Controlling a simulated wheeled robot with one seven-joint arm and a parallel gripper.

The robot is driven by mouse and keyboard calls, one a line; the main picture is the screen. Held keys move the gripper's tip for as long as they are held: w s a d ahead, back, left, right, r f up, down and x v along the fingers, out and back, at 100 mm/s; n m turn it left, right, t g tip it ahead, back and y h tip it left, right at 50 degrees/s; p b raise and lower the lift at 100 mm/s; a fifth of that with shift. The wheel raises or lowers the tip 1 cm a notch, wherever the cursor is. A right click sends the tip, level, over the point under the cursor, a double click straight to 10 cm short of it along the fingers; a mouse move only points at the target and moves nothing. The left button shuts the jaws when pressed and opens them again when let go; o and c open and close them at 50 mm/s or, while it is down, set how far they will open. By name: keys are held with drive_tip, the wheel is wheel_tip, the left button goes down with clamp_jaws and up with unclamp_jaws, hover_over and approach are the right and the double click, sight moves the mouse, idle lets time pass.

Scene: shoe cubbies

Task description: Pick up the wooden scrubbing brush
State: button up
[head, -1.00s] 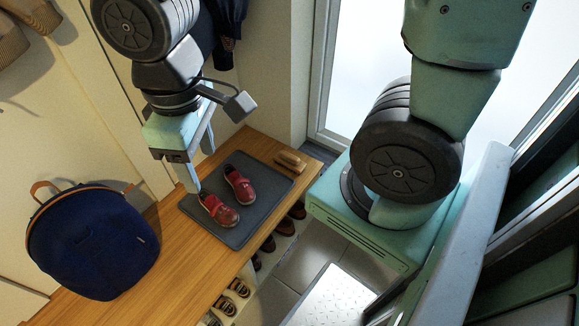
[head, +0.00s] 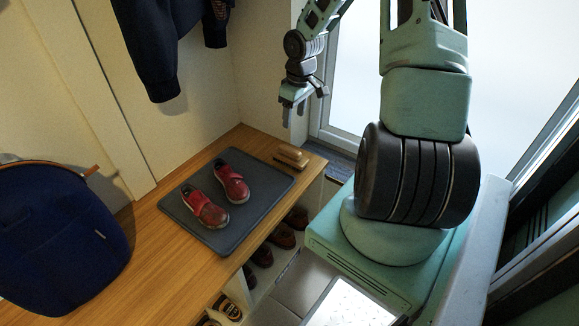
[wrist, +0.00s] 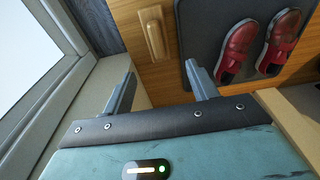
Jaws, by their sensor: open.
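The wooden scrubbing brush (head: 291,156) lies on the wooden bench top, just past the far right edge of the dark mat. In the wrist view the brush (wrist: 153,32) shows as a light-brown block ahead of and between the fingers, apart from them. My gripper (head: 294,110) is raised in the air above the far end of the bench, near the wall corner. In the wrist view my gripper (wrist: 160,90) has its fingers spread with nothing between them.
Red shoes (head: 217,190) stand on the dark mat (head: 218,237). A navy backpack (head: 60,240) is at the left of the bench (head: 160,260). A dark jacket (head: 165,45) hangs above. Shoes fill the cubbies below. A window frame (head: 325,100) is right of my gripper.

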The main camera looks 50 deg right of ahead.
sight(290, 149)
drive_tip(key=f+b, duration=0.1)
drive_tip(key=f, duration=0.3)
drive_tip(key=f+b, duration=0.2)
drive_tip(key=f, duration=0.1)
drive_tip(key=w+f+b, duration=0.1)
drive_tip(key=f, duration=0.3)
drive_tip(key=shift+d+f+b, duration=0.3)
drive_tip(key=shift+d+b, duration=0.05)
drive_tip(key=shift+b, duration=0.05)
drive_tip(key=shift+w+a+f+b, duration=0.15)
drive_tip(key=shift+f+b, duration=0.35)
drive_tip(key=shift+f, duration=0.5)
drive_tip(key=shift+w+d+f+b, duration=0.1)
drive_tip(key=shift+w+f+b, duration=0.3)
drive_tip(key=shift+f, duration=0.65)
drive_tip(key=shift+w+a+f+b, duration=0.1)
drive_tip(key=shift+f+b, duration=0.5)
drive_tip(key=shift+f, duration=0.4)
drive_tip(key=c, duration=0.9)
drive_tip(key=shift+r, duration=0.1)
wheel_tip(290, 149, up, 10)
drive_tip(key=p, duration=0.4)
